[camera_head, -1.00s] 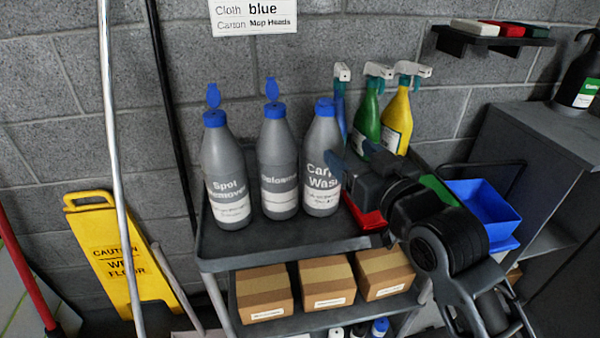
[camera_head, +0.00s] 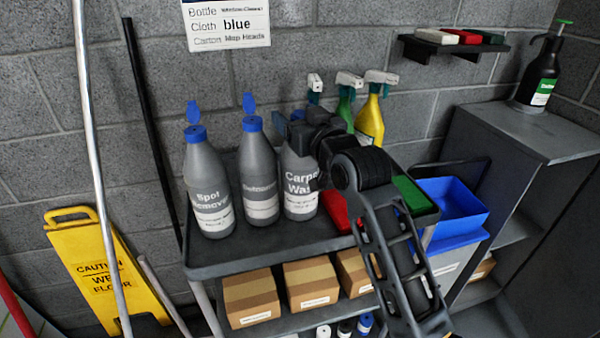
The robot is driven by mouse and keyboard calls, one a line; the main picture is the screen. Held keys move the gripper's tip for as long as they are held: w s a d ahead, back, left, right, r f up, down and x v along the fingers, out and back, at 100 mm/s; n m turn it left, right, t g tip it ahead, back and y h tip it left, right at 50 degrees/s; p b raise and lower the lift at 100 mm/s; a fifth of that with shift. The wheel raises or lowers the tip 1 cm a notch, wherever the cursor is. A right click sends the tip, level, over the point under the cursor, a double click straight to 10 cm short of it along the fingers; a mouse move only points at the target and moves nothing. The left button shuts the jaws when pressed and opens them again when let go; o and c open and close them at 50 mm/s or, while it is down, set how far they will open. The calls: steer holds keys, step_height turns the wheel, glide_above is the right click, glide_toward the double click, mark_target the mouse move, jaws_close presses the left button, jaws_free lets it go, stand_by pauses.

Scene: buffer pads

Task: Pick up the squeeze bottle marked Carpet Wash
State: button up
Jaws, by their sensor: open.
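The Carpet Wash squeeze bottle (camera_head: 299,190) is grey with a white label and stands upright on the top shelf of the cart (camera_head: 250,258). It is the rightmost of three grey bottles. My gripper (camera_head: 284,127) is open at the upper part of this bottle and hides its cap and neck. I cannot tell whether the fingers are around the bottle or only in front of it. The Spot Remover bottle (camera_head: 208,188) and another grey bottle (camera_head: 259,178) with blue flip caps stand to its left.
Green and yellow spray bottles (camera_head: 370,122) stand behind my arm. A red item (camera_head: 336,211) and a green item (camera_head: 412,194) lie to the right. The shelf's front left is clear.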

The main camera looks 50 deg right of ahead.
steer(key=shift+w+d, duration=0.1)
steer(key=shift+w, duration=0.1)
steer(key=shift+c, duration=0.5)
jaws_close()
stand_by(0.3)
